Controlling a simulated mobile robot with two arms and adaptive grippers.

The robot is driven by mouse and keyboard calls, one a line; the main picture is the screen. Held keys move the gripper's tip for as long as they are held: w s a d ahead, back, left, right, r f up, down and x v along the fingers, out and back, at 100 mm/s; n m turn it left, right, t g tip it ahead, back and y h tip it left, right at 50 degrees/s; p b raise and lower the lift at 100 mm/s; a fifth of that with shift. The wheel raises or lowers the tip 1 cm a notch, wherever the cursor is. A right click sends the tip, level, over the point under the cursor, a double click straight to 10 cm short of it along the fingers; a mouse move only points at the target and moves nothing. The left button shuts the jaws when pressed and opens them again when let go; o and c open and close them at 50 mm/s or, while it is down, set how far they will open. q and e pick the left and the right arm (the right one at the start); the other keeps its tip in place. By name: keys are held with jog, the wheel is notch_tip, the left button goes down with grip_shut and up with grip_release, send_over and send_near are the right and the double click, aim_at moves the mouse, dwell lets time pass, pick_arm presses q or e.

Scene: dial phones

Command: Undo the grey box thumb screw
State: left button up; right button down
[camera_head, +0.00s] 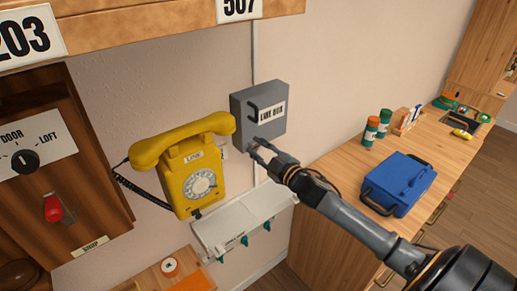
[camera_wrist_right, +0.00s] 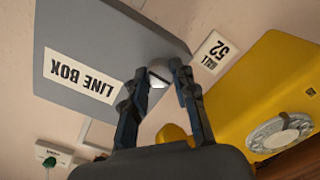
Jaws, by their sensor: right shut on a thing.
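The grey box (camera_head: 272,93), labelled "LINE BOX", is mounted on the wall with its door shut. A black handle shows on its front in the head view. My right gripper (camera_head: 256,147) is at the box's lower front edge. In the right wrist view its two fingers (camera_wrist_right: 159,86) close around a small pale metal piece, apparently the thumb screw (camera_wrist_right: 157,79), at the edge of the grey box (camera_wrist_right: 110,48). The fingers hide much of the screw, and its thread cannot be seen. My left gripper is in neither view.
A yellow dial phone (camera_head: 192,170) hangs just left of the box. A white shelf with green hooks (camera_head: 240,222) is below. A blue case (camera_head: 400,182) and two bottles (camera_head: 371,130) stand on the wooden counter (camera_head: 345,160) to the right.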

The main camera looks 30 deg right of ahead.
jog(key=n, duration=0.5)
jog(key=shift+n, duration=0.3)
jog(key=n, duration=0.5)
jog(key=shift+f+b, duration=0.1)
jog(key=shift+b, duration=0.3)
jog(key=n, duration=0.5)
jog(key=shift+n, duration=2.6)
jog(key=shift+f, duration=0.1)
jog(key=c, duration=1.1)
grip_release()
jog(key=shift+o, duration=0.2)
